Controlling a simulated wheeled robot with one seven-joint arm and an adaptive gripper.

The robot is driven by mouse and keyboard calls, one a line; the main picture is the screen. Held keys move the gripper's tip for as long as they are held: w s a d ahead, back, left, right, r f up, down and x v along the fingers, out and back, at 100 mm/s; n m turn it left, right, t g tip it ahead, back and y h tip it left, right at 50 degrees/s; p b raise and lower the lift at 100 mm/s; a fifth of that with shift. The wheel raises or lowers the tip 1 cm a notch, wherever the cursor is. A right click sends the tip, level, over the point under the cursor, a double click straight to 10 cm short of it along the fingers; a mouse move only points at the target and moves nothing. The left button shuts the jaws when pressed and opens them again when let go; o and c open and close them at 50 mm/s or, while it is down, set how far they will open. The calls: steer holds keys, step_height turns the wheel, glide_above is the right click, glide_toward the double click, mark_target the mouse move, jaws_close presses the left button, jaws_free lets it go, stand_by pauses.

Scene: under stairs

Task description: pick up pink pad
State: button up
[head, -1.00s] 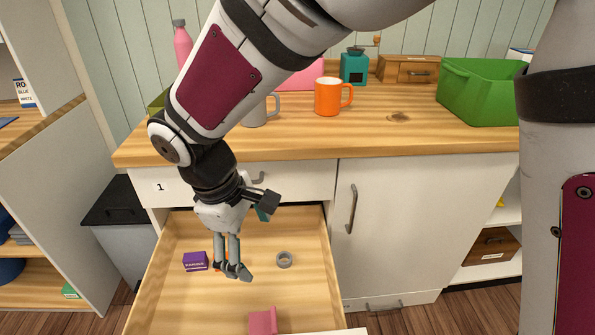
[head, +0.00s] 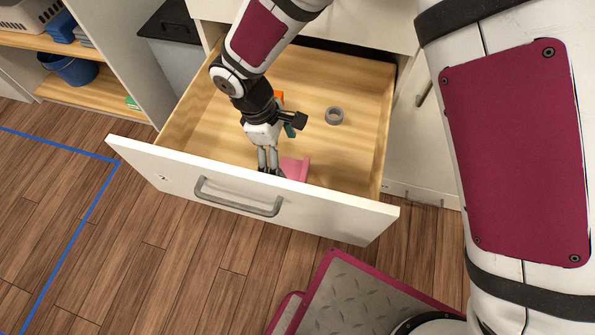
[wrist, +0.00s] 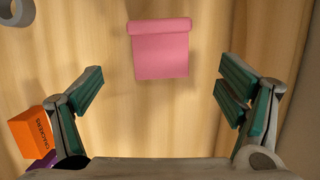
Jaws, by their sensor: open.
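The pink pad (wrist: 160,52) lies on the wooden floor of the open drawer, with a rolled or thicker edge at its top in the wrist view. In the head view the pad (head: 295,168) is near the drawer's front panel, partly hidden by my gripper (head: 268,168). In the wrist view my gripper (wrist: 164,98) is open and empty, with its teal-padded fingers spread wide. The pad lies between the lines of the two fingers but farther up the picture, and is not held.
The open drawer (head: 385,130) has walls around my gripper and a white front with a grey handle. An orange box (wrist: 32,131) lies beside the left finger, with a purple thing below it. A grey ring (head: 334,116) lies at the right. Drawer floor around the pad is clear.

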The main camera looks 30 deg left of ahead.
mark_target(293, 172)
steer(key=shift+b+x, duration=1.35)
steer(key=shift+x, duration=2.1)
steer(key=shift+a, duration=0.1)
steer(key=shift+c, duration=0.3)
steer(key=c, duration=1.2)
